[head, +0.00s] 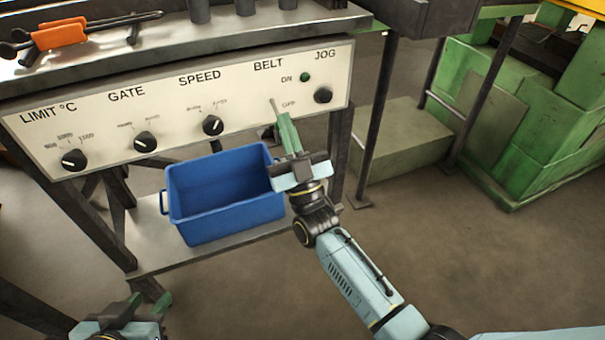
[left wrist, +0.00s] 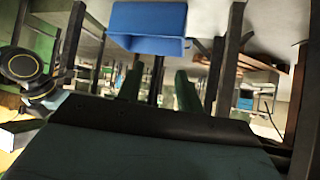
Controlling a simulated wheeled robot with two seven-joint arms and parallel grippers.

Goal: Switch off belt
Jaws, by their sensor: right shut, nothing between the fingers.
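The cream control panel (head: 180,104) carries the label BELT with ON and OFF marks. The belt switch's thin metal lever (head: 272,104) shows just above my right gripper (head: 284,120), with its tip slanting up and left. My right gripper is shut with green fingers, its tips at the lever's lower end. I cannot tell whether they touch, and the lever's base is hidden. My left gripper (head: 150,299) is low at the bottom left, far from the panel. Its fingers stand apart and empty in the left wrist view (left wrist: 158,88).
A dark green round lamp or button (head: 305,77) sits beside ON. The JOG knob (head: 323,95) is right of the lever, the SPEED knob (head: 213,125) left. A blue bin (head: 225,213) stands on the shelf below. Orange-handled tongs (head: 60,34) lie on top.

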